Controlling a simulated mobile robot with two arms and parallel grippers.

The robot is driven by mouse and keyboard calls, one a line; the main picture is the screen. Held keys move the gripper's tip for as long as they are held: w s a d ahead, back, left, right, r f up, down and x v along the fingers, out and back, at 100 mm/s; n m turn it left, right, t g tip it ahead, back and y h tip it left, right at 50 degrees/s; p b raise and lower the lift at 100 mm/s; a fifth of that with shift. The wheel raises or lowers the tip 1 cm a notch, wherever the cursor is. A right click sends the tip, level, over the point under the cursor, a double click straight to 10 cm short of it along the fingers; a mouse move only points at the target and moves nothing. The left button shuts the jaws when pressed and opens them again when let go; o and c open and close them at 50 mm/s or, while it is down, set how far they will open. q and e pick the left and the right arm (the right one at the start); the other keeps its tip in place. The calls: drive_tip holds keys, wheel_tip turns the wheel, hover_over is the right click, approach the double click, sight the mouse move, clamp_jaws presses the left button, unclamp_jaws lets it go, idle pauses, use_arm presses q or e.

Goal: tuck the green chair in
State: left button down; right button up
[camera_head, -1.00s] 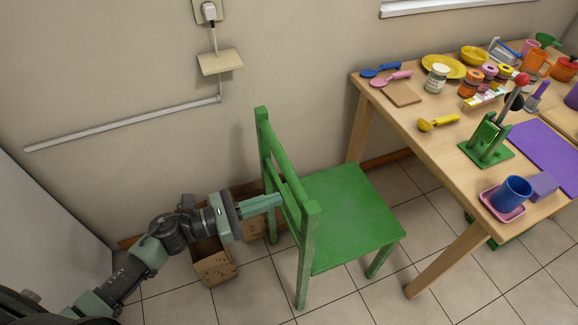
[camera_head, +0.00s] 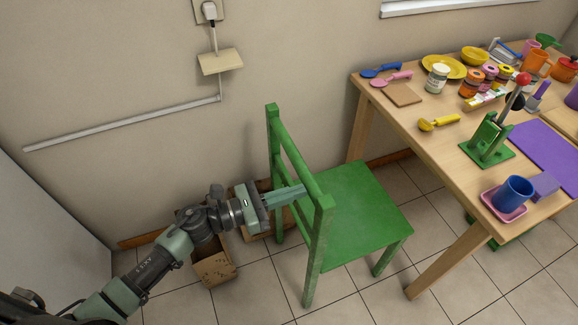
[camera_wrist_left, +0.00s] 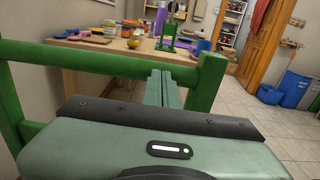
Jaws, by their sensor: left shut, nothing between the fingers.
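The green chair (camera_head: 355,212) stands on the tiled floor with its backrest to the left and its seat toward the wooden table (camera_head: 437,149). A gap of floor shows between the seat's front and the table. My left gripper (camera_head: 300,192) is shut and empty, with its fingertips at the backrest, between its rails in the picture. In the left wrist view the shut fingers (camera_wrist_left: 161,88) point at the green top rail (camera_wrist_left: 120,60), and whether they touch it is hard to tell. My right gripper is not in view.
Open cardboard boxes (camera_head: 214,264) stand on the floor under my left arm, by the wall. The table holds a green press (camera_head: 488,142), a blue cup (camera_head: 512,194) and a yellow plate (camera_head: 443,66).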

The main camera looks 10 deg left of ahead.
sight(314, 186)
use_arm(q)
drive_tip(key=shift+x, duration=1.2)
drive_tip(key=shift+w+r, duration=0.1)
drive_tip(key=shift+x, duration=1.3)
drive_tip(key=b+x, duration=0.1)
drive_tip(key=x, duration=0.5)
drive_tip(key=shift+d, duration=0.1)
drive_tip(key=shift+w+d, duration=0.1)
